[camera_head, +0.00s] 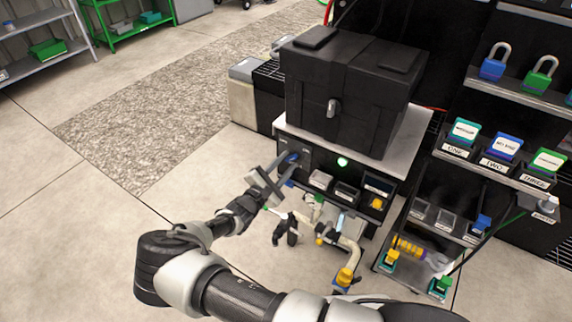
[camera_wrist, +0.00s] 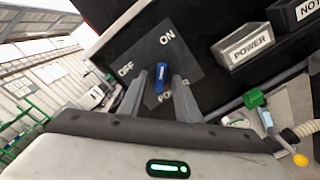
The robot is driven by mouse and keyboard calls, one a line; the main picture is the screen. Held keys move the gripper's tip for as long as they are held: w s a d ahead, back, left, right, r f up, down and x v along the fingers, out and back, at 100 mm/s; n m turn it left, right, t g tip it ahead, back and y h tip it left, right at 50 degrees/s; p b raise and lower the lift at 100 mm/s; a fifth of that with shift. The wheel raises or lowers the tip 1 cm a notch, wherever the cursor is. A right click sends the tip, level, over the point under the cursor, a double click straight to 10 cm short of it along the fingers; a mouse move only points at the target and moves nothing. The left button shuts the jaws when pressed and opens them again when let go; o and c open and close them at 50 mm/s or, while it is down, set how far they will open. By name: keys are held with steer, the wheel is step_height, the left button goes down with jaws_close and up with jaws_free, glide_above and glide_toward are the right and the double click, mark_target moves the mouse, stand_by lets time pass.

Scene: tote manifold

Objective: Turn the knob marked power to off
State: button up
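The blue power knob (camera_wrist: 162,76) sits on a dark panel (camera_wrist: 190,62) marked ON, OFF and POWER. In the wrist view its bar stands nearly upright, with its upper end toward ON; OFF is to the left. My gripper (camera_wrist: 160,80) is open, with one finger on each side of the knob and a narrow gap seen on both sides. Whether the fingertips reach past the knob's face is unclear. In the head view my gripper (camera_head: 285,164) is at the left end of the bench front, partly hiding the knob (camera_head: 290,157).
A tray labelled POWER (camera_wrist: 245,46) is right of the panel. A black case (camera_head: 345,90) stands on the bench top (camera_head: 408,142). Pipes with yellow and green fittings (camera_head: 345,255) stand below and right of my gripper. Open floor (camera_head: 200,165) lies to the left.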

jaws_close()
steer(key=shift+n, duration=0.3)
steer(key=n, duration=0.5)
steer(key=shift+n, duration=0.3)
steer(key=n, duration=1.1)
steer(key=shift+s+d+n, duration=0.1)
steer(key=shift+n, duration=0.2)
stand_by(0.3)
